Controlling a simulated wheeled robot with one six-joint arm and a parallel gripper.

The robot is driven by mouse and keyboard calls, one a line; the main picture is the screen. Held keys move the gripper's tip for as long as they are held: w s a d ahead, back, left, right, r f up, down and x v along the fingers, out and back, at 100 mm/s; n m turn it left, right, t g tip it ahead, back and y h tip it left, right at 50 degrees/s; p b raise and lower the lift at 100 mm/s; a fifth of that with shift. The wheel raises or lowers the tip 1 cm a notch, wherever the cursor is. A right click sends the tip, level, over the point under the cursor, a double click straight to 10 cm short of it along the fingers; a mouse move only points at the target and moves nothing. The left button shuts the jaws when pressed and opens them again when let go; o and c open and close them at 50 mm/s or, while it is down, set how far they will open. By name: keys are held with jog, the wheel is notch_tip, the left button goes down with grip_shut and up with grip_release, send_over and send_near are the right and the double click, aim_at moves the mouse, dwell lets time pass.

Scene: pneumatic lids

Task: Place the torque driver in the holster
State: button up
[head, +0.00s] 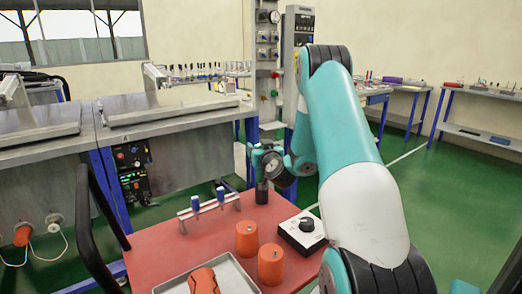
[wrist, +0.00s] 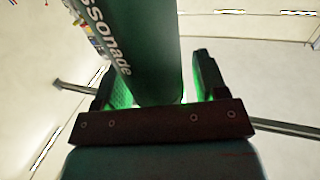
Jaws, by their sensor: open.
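An orange-and-black tool (head: 204,281) lies in a grey metal tray (head: 238,269) at the near edge of the red bench top; it may be the torque driver, partly cut off by the frame. I cannot pick out the holster for certain. My gripper (wrist: 160,80) is open, with one finger on each side of a dark green cylinder (wrist: 150,70) with white lettering. I cannot tell whether the fingers touch it. In the head view, a dark upright cylinder (head: 261,193) stands below my wrist at the back of the bench.
On the red top (head: 200,247) stand a small rack (head: 208,207) with blue-handled tools, two orange cylinders (head: 246,238) (head: 271,263) and a white box with a black knob (head: 303,230). Grey workbenches (head: 170,118) are at the left. Green floor lies open behind.

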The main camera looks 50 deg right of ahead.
jog(key=shift+s+f, duration=0.1)
jog(key=b+v, duration=1.2)
jog(key=w+a+n+y, duration=0.3)
jog(key=a+y, duration=0.2)
jog(key=a, duration=0.2)
jog(key=w+a+n+y, duration=0.2)
jog(key=a+y, duration=0.2)
jog(key=a, duration=0.4)
jog(key=s+a+f+n+g+y, duration=0.1)
jog(key=s+a+n+g+y, duration=0.2)
jog(key=a, duration=0.5)
jog(key=s+a+f+n+g+y, duration=0.15)
jog(key=a+y, duration=0.25)
jog(key=a, duration=0.4)
jog(key=s+a+n+g, duration=0.1)
jog(key=s+a+g, duration=0.2)
jog(key=s, duration=0.3)
jog(key=s+a+f+n+g+h, duration=0.1)
jog(key=s+a+g, duration=0.2)
jog(key=s, duration=0.3)
jog(key=s+a+n+g+h, duration=0.1)
jog(key=s+a+n+g, duration=0.1)
jog(key=s, duration=0.4)
jog(key=a+g, duration=0.1)
jog(key=g, duration=0.1)
jog(key=shift+s+a+f+g, duration=0.2)
jog(key=shift+s+f+g, duration=0.15)
jog(key=shift+s, duration=0.05)
